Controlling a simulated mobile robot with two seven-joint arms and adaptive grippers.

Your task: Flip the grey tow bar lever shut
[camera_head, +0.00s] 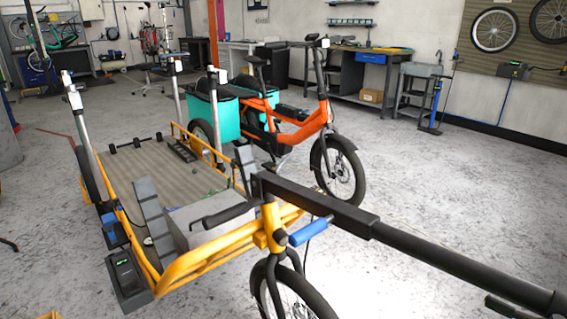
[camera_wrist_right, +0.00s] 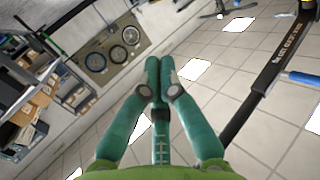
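A long black tow bar (camera_head: 400,238) runs from the yellow cargo trailer (camera_head: 205,262) to the lower right in the head view. A dark grey lever-like handle (camera_head: 230,213) sticks out to the left near the yellow post; I cannot tell for certain that it is the tow bar lever. In the right wrist view, the black bar (camera_wrist_right: 270,75) and blue handle (camera_wrist_right: 305,78) lie to the right, apart from my right gripper (camera_wrist_right: 160,68). Its green fingers are together with nothing visible between them. My left gripper is not in view.
A grey box (camera_head: 195,222) sits on the trailer's front end. An orange cargo bike (camera_head: 300,128) with teal bags stands behind the bar. A workbench (camera_head: 365,75) lines the back wall. The floor to the right is mostly clear.

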